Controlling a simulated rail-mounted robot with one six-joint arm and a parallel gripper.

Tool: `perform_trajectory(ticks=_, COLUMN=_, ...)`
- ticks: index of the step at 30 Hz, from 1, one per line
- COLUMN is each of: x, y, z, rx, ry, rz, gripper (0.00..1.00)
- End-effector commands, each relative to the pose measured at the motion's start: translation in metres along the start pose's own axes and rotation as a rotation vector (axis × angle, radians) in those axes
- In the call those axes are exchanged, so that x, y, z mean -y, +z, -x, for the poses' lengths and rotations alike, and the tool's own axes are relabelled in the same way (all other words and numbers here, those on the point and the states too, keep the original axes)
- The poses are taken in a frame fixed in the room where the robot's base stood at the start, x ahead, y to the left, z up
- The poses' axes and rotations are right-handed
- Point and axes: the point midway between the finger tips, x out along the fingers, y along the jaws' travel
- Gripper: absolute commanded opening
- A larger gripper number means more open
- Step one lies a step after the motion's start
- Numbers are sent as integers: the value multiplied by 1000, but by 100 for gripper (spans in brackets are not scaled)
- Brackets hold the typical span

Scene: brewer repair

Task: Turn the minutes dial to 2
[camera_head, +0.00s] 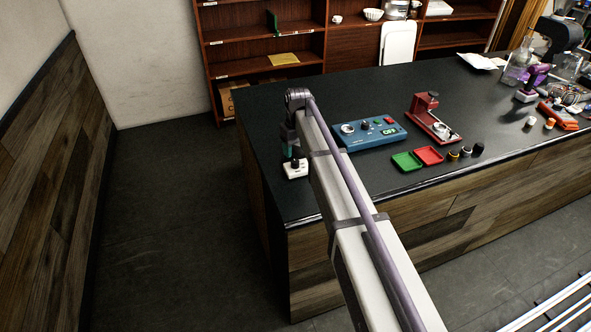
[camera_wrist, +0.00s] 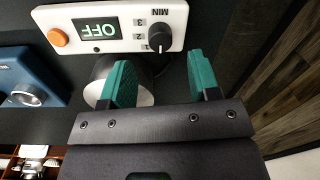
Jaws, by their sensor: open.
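The white timer unit (camera_head: 296,170) sits near the left end of the dark counter in the head view, below my gripper. In the wrist view its white panel (camera_wrist: 110,14) appears inverted, with an OFF display (camera_wrist: 97,31), an orange button (camera_wrist: 58,37), small numerals and the letters MIN. The black minutes dial (camera_wrist: 168,37) has a white pointer mark at its lower edge in the picture.
A blue box (camera_head: 370,132) with a dial stands right of my arm. A red device (camera_head: 433,120), a green tray (camera_head: 407,161) and a red tray (camera_head: 429,155) lie farther right. A round white-rimmed object (camera_wrist: 98,92) is partly hidden behind a finger.

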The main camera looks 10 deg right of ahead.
Motion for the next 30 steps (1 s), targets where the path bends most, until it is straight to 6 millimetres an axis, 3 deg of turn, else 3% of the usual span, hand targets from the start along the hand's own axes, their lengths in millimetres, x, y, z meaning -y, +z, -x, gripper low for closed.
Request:
perform_trajectory(ticks=1, x=0, y=0, z=-26, rx=0, ry=0, rz=0, gripper=56)
perform_trajectory(ticks=5, x=0, y=0, z=-49, rx=0, ry=0, rz=0, gripper=56)
perform_trajectory(ticks=15, x=0, y=0, z=-51, rx=0, ry=0, rz=-1, gripper=56)
perform_trajectory(ticks=30, x=0, y=0, z=-51, rx=0, ry=0, rz=-1, gripper=9)
